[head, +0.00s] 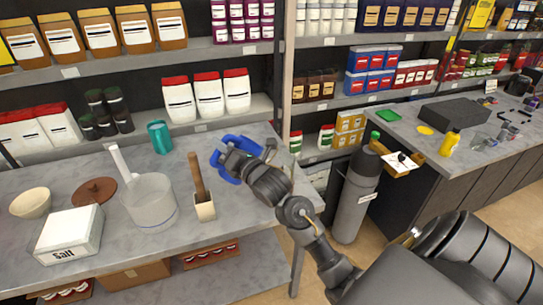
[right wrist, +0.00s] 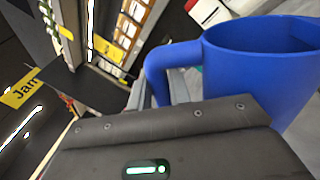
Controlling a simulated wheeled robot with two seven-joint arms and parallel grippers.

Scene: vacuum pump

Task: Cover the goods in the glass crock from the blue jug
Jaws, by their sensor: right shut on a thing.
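The blue jug (head: 228,152) is at the right end of the left counter, partly hidden behind my right gripper (head: 242,160). In the right wrist view the jug (right wrist: 262,75) fills the upper right, and my right gripper (right wrist: 160,92) is shut on its handle. I cannot tell whether its base touches the counter, and its contents are hidden. The clear glass crock (head: 150,205) stands on the counter further left, with a white-handled tool (head: 118,162) rising at its left rim. What lies inside the crock is hard to make out. My left gripper is not in view.
A teal mug (head: 160,138) is behind. A brown lid (head: 96,190), a cream bowl (head: 30,203) and a salt box (head: 68,235) are left of the crock. Stocked shelves rise behind.

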